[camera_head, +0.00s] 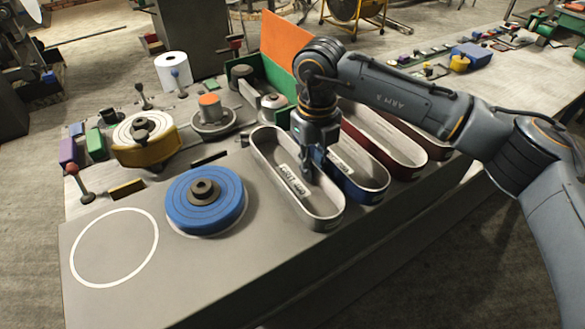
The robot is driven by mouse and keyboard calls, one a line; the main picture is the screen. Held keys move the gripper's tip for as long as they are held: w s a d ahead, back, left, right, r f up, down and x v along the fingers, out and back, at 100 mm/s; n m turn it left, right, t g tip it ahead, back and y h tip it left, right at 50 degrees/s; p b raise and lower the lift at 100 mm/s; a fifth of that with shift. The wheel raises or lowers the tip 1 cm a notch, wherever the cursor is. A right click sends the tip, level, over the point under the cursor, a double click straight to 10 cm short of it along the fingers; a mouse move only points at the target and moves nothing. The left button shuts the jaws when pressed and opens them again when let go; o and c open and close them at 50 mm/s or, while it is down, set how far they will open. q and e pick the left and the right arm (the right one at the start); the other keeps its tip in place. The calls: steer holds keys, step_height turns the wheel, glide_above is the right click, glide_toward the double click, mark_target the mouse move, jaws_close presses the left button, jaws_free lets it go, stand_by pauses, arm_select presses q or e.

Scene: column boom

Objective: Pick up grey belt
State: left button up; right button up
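The grey belt (325,222) is a long oval loop with a grey outside and a pale inside, standing on edge on the grey worktop. A white label (294,180) lies inside it. My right gripper (307,172) points down at the belt's right-hand long side, next to the blue belt. Its fingertips are small and dark, and I cannot tell whether they are closed or touching the belt wall. My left gripper is not in view.
The blue belt (372,196) and red belt (408,173) stand close on the right. A blue disc (204,200) and yellow-sided roll (146,152) sit left. The white ring marking (84,272) encloses bare worktop. Levers and an orange panel (284,40) stand behind.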

jaws_close()
